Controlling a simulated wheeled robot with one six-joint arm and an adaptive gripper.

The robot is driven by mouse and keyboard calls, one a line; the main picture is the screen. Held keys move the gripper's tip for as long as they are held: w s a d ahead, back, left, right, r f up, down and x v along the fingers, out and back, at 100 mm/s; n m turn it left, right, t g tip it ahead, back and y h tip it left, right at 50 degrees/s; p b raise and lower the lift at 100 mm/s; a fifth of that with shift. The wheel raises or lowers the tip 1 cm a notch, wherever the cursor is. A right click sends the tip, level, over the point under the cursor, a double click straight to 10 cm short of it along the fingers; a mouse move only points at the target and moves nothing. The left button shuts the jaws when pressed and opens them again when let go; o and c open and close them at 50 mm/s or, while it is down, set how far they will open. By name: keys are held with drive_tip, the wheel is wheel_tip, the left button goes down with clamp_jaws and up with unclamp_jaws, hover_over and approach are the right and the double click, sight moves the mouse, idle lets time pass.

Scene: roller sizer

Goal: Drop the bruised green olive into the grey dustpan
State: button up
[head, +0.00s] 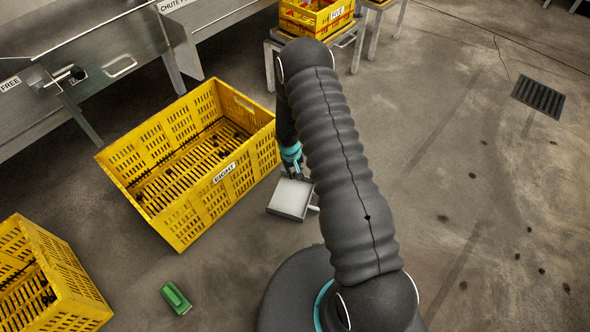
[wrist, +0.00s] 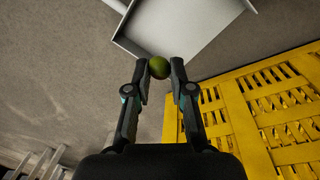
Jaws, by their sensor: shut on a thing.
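The green olive (wrist: 158,67) is between the fingertips of my gripper (wrist: 160,70) in the wrist view; it looks green with a brownish patch. My gripper is shut on it. The grey dustpan (head: 290,199) lies on the floor in the head view, beside the yellow crate. It also shows in the wrist view (wrist: 190,30), just beyond the fingertips. In the head view my gripper (head: 294,172) is at the dustpan's far edge, and the olive cannot be made out there. I cannot tell the exact height of the olive over the dustpan.
A yellow crate marked EIGHT (head: 185,220) stands close left of the dustpan. Another yellow crate (head: 70,290) is at lower left, and a green brush-like item (head: 175,298) lies on the floor. A floor drain (head: 538,96) and scattered dark spots are at right, where the floor is mostly open.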

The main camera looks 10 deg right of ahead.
wheel_tip(320, 180, down, 6)
drive_tip(key=shift+r+b, duration=0.2)
drive_tip(key=shift+b, duration=0.75)
drive_tip(key=o, duration=0.8)
drive_tip(key=shift+r, duration=0.15)
drive_tip(key=r, duration=0.7)
drive_tip(key=a+r, duration=0.1)
drive_tip(key=r, duration=0.3)
drive_tip(key=shift+s+a+r, duration=0.1)
drive_tip(key=shift+r, duration=0.25)
drive_tip(key=shift+s, duration=0.1)
